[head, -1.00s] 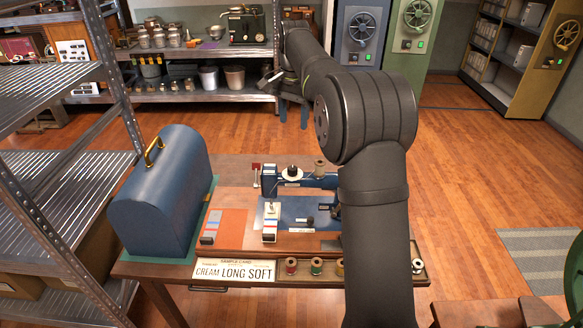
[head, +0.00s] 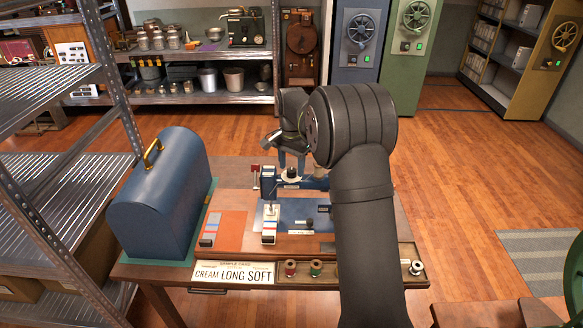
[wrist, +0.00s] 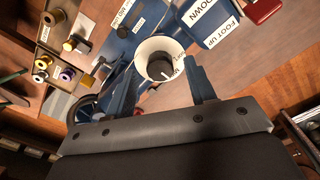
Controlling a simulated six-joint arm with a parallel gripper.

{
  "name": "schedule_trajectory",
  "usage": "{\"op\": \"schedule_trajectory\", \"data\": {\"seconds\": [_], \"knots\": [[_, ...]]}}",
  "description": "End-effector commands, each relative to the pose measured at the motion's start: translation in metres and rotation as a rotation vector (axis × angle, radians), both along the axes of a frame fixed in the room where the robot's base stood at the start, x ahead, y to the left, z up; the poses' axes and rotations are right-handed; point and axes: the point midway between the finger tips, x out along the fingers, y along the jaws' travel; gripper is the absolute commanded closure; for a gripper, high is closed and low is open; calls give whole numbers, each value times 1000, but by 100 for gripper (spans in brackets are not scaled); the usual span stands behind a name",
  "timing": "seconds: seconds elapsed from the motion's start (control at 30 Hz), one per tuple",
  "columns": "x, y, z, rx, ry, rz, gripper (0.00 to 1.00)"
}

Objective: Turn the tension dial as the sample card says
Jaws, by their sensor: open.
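The sample card (head: 233,272) at the table's front edge reads "CREAM LONG SOFT". The blue sewing machine (head: 268,182) stands at the back of the table. A dark round knob on a white dial plate (head: 291,181) sits on top of it, which I take as the tension dial. In the wrist view the dial's dark knob (wrist: 161,67) has a white pointer line, and its white plate (wrist: 148,47) bears small lettering, too small to read fully. My gripper (wrist: 164,76) is open, its fingers either side of the knob with gaps. In the head view my gripper (head: 291,158) is above the dial.
A blue domed case (head: 160,205) stands at the table's left. Thread spools (head: 290,268) sit in the front tray. A "FOOT UP/DOWN" label (wrist: 208,22) and a red lever tip (wrist: 263,9) lie near the dial. My arm hides the machine's right side.

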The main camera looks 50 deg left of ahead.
Motion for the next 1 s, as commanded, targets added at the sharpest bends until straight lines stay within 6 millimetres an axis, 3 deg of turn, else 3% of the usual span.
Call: {"op": "schedule_trajectory", "data": {"seconds": [0.4,0.43,0.6,0.67,1.0], "knots": [[0,0,-11,0,0,0,50],[0,0,-11,0,0,0,52],[0,0,-11,0,0,0,85],[0,0,-11,0,0,0,94],[0,0,-11,0,0,46,94]]}}
